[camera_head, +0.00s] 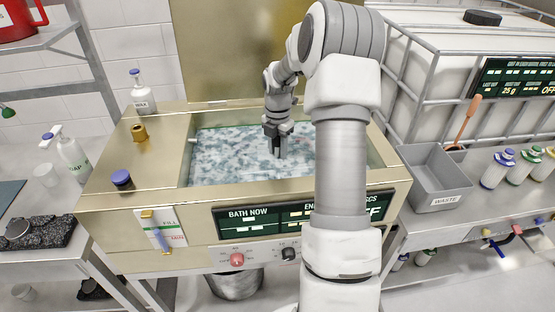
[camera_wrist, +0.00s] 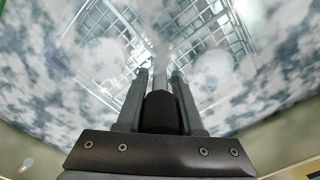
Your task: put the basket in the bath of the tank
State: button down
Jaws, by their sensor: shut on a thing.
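The tank (camera_head: 110,205) is a gold metal box with an open bath (camera_head: 225,160) full of cloudy blue-white liquid. My gripper (camera_head: 277,153) points down into the bath, its fingers at about the liquid surface. In the wrist view my gripper (camera_wrist: 160,78) is shut on the upright middle part of a wire mesh basket (camera_wrist: 215,28). The basket spreads to both sides of the fingers, with the mottled liquid around and across it. In the head view I cannot make out the basket; it is hidden by the liquid or the gripper. How deep it sits, I cannot tell.
A grey waste bin (camera_head: 440,178) stands right of the tank. A blue-capped knob (camera_head: 121,178) and a brass fitting (camera_head: 139,132) sit on the tank's left top.

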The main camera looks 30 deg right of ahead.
jog(key=shift+w+f, duration=0.1)
jog(key=shift+f, duration=0.9)
jog(key=shift+f, duration=0.1)
jog(key=c, duration=0.5)
grip_release()
jog(key=shift+c, duration=0.2)
notch_tip(320, 180, up, 12)
jog(key=shift+f+p, duration=0.1)
jog(key=shift+p, duration=0.55)
